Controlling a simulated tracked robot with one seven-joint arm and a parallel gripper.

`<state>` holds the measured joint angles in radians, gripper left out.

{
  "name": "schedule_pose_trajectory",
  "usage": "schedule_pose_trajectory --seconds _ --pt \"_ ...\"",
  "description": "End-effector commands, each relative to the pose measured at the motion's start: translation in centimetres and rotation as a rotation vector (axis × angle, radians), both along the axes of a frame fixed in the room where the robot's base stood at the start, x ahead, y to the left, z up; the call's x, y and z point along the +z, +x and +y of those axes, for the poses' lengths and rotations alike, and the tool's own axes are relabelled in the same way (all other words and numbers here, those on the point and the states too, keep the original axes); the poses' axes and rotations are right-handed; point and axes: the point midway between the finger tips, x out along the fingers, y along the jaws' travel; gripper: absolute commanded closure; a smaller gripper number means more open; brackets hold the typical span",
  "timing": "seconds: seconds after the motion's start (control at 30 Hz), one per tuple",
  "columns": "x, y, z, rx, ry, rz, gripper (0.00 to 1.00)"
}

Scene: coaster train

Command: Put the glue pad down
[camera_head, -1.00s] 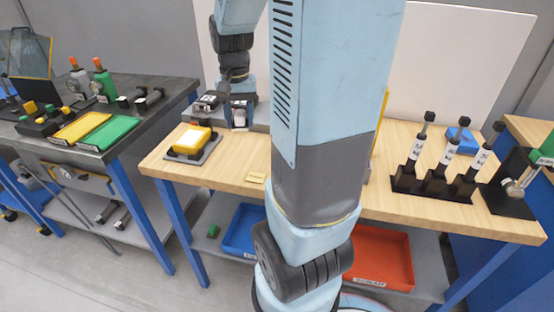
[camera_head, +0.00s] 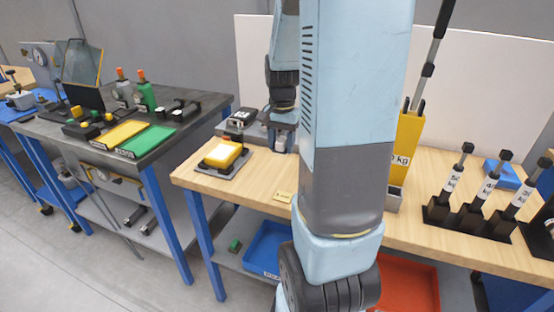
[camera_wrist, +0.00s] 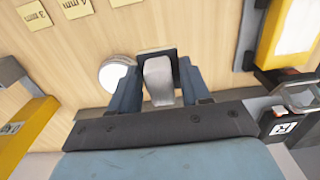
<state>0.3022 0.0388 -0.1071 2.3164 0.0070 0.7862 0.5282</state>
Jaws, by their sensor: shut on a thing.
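My gripper (camera_wrist: 158,88) points down over the wooden bench. Its two blue-grey fingers are shut on a grey block-like handle with a dark flat plate (camera_wrist: 157,52) at its end, which I take to be the glue pad. In the head view my gripper (camera_head: 282,138) is low at the bench's back left, partly hidden by my arm. A pale round disc (camera_wrist: 112,74) lies just left of the fingers in the wrist view. I cannot tell whether the held piece touches the bench top.
A yellow block with a white top (camera_head: 222,153) sits on a dark tray left of my gripper. A black device (camera_head: 240,121) stands behind it. Small label plates (camera_wrist: 74,6) lie on the bench. A yellow kg-marked holder (camera_head: 405,150) and a black rack (camera_head: 468,217) stand right.

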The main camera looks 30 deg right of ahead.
Motion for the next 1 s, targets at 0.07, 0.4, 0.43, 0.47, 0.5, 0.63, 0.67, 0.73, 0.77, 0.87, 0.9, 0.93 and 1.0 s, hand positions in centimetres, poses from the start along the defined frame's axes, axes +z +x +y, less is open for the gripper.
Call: schedule_pose_trajectory --seconds 0.07,0.4,0.43,0.47,0.5,0.63,0.67,0.73,0.77,0.87,0.9,0.93,1.0 --pt "-0.9 1.0 -0.3 0.000 0.001 0.003 0.81" --pt "-4.8 4.1 -1.3 -0.001 0.000 0.001 0.81" --pt "-5.0 4.2 -1.3 -0.001 0.000 0.001 0.81" --pt "-5.2 4.4 -1.4 -0.001 0.000 0.001 0.81" --pt "-5.3 4.5 -1.4 -0.001 -0.001 0.001 0.81" --pt "-5.7 4.8 -1.5 0.000 0.000 0.001 0.81" --pt "-5.8 4.8 -1.5 0.000 0.000 0.001 0.81" --pt "-6.2 5.1 -1.6 0.000 0.000 0.001 0.81" --pt "-6.4 5.3 -1.6 0.000 0.000 0.001 0.81" --pt "-7.9 5.2 -1.6 0.000 0.001 0.003 0.81" --pt "-8.4 5.2 -1.5 0.000 0.001 0.003 0.81" --pt "-8.8 5.2 -1.5 0.000 0.002 0.003 0.81" --pt "-9.2 5.2 -1.5 0.000 0.001 0.001 0.81"
